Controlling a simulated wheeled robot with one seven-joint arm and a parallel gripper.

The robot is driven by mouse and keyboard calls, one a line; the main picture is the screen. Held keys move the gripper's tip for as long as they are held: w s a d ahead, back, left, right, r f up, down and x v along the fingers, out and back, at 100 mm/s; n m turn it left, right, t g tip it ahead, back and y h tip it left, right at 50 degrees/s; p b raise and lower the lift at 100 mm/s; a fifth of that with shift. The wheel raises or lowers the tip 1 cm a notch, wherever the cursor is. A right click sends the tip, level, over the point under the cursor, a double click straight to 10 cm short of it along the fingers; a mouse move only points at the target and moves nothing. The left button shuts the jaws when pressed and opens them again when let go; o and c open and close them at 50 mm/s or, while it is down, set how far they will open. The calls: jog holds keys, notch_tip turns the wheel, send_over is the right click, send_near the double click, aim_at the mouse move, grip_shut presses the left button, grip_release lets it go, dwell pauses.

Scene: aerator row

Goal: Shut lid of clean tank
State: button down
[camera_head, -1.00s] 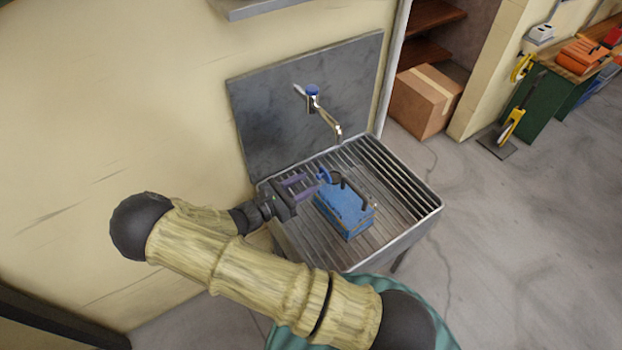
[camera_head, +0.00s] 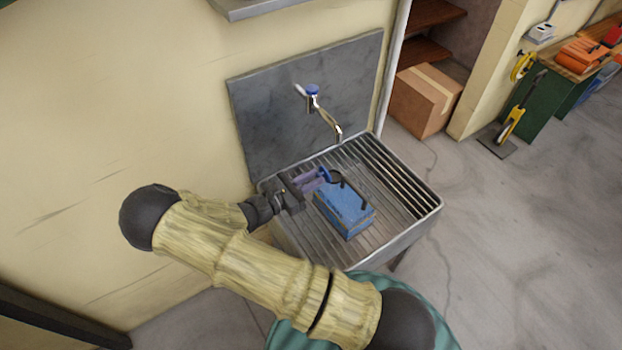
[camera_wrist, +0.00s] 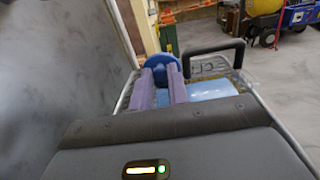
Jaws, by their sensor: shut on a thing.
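The clean tank is a blue box (camera_head: 343,213) with a dark handle (camera_head: 353,189), sitting on the slatted sink rack. A round blue lid or cap (camera_head: 323,176) shows at its upper left, in front of my gripper. My gripper (camera_head: 318,179) reaches in from the left above the tank, shut on the blue cap. In the wrist view, the two purple fingers (camera_wrist: 161,88) meet the blue cap (camera_wrist: 160,65), with the dark handle (camera_wrist: 216,49) and a patch of the blue tank (camera_wrist: 208,91) to the right. The fingers hide part of the tank top.
The tank stands on a slatted metal sink (camera_head: 404,190) below a tap (camera_head: 323,115) on a grey splashback (camera_head: 300,90). Rack to the tank's right is bare. A cardboard box (camera_head: 425,98) is on the floor behind; a yellow wall is at left.

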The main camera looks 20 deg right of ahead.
aim_at(319, 174)
jog(key=shift+r, duration=0.15)
jog(key=y+p, duration=0.1)
jog(key=p, duration=0.1)
jog(key=d+r+y+p, duration=0.1)
jog(key=p, duration=0.1)
jog(key=shift+w+r+g+p, duration=0.15)
jog(key=shift+r+g+p, duration=0.1)
jog(key=shift+g+p, duration=0.15)
jog(key=y+p, duration=0.1)
jog(key=d+y+p, duration=0.1)
jog(key=r+g+y+p, duration=0.1)
jog(key=p, duration=0.1)
jog(key=shift+w+d, duration=0.25)
jog(key=shift+w, duration=0.05)
jog(key=d+y+p, duration=0.1)
jog(key=g+y, duration=0.1)
jog(key=y, duration=0.1)
jog(key=shift+w+d+y+p, duration=0.3)
jog(key=shift+w+d+p, duration=0.05)
jog(key=shift+d, duration=0.05)
jog(key=shift+w+d+f+g+y+p, duration=0.15)
jog(key=shift+d+g+y+p, duration=0.25)
jog(key=shift+y, duration=0.2)
jog(key=shift+w+d+r+g+y+p, duration=0.1)
jog(key=shift+d+g+y+p, duration=0.2)
jog(key=shift+y+p, duration=0.25)
jog(key=shift+f, duration=0.15)
